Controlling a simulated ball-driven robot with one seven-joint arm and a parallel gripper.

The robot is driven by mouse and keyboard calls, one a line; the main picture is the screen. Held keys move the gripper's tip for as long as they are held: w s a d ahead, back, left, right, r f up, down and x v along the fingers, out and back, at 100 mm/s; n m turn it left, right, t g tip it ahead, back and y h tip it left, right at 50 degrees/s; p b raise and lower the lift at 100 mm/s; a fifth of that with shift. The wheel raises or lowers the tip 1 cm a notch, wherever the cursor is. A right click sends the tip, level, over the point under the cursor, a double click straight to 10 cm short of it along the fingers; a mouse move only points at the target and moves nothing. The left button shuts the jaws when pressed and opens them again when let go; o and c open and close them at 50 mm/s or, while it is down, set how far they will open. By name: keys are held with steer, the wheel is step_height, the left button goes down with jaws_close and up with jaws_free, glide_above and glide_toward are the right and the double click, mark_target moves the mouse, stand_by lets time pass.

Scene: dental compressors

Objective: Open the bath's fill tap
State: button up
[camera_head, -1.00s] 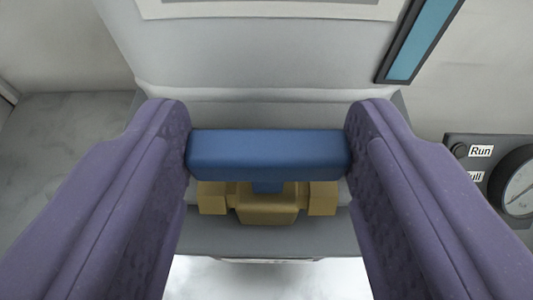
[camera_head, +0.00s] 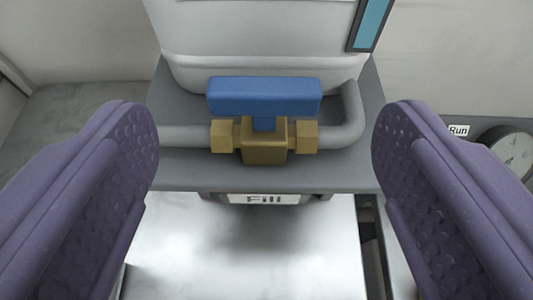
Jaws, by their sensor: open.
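The fill tap has a blue bar handle (camera_head: 264,96) on a brass valve body (camera_head: 264,141). The handle lies crosswise, in line with the grey pipe (camera_head: 185,136) that runs through the valve. My gripper (camera_head: 262,140) is open and empty. Its two purple fingers stand wide to the left and right of the tap, with clear gaps on both sides. Neither finger touches the handle.
A pale grey tank (camera_head: 262,35) stands behind the tap on a grey shelf (camera_head: 180,176). A blue strip in a dark frame (camera_head: 370,20) is at upper right. A gauge (camera_head: 510,150) and a "Run" label (camera_head: 458,131) are at the right. A bright metal surface (camera_head: 240,250) lies below.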

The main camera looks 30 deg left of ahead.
steer(key=shift+p+v, duration=0.35)
steer(key=shift+v, duration=1.45)
